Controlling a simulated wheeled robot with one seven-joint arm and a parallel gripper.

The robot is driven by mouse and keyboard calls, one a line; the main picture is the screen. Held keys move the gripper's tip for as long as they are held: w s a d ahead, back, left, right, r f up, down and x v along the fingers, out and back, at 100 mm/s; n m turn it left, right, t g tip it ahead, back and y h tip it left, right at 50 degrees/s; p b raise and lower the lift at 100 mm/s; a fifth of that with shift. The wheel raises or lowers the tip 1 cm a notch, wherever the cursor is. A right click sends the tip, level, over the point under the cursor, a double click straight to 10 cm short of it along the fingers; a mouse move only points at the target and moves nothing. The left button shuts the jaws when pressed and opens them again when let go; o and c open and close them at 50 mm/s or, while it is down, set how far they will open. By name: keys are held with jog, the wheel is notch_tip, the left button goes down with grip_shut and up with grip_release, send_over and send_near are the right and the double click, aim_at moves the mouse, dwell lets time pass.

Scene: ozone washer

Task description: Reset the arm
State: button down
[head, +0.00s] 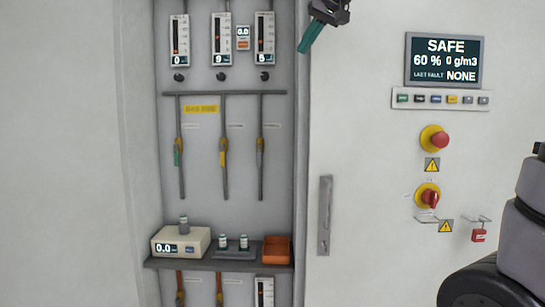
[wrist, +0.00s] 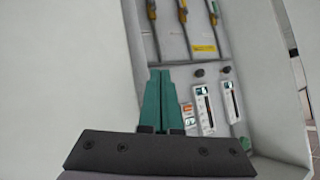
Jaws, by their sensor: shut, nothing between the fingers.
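My gripper (head: 311,37) shows at the top of the head view, in front of the right edge of the open cabinet bay. Its green fingers point down and left. In the wrist view my gripper (wrist: 160,75) has its two green fingers together, with nothing between them. The fingers overlap the view of the bay's panel, beside the flow meters (wrist: 206,105). Part of my arm, dark and grey, shows at the right edge of the head view. The rest of the arm between there and the gripper is out of view.
A shelf (head: 160,263) holds a scale (head: 180,246), small vials (head: 233,243) and an orange bin (head: 277,250). Valves on pipes (head: 223,150) line the bay. The right panel carries a SAFE display (head: 445,60), an emergency stop (head: 438,140), a red rotary switch (head: 429,198) and a door handle (head: 325,215).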

jog(key=s+d+f+m+h, duration=0.1)
jog(key=s+d+f+m, duration=0.1)
jog(key=s+d+f, duration=0.3)
jog(key=s+d+f+m+g+h, duration=0.1)
jog(key=s+d+f, duration=0.4)
jog(key=f, duration=0.8)
jog(key=s+d+f+m+g+h, duration=0.1)
jog(key=s+d+f+m, duration=0.2)
jog(key=s+d+f, duration=0.3)
jog(key=s+f, duration=0.3)
jog(key=s, duration=0.1)
jog(key=shift+s+f, duration=0.25)
jog(key=shift+f, duration=0.1)
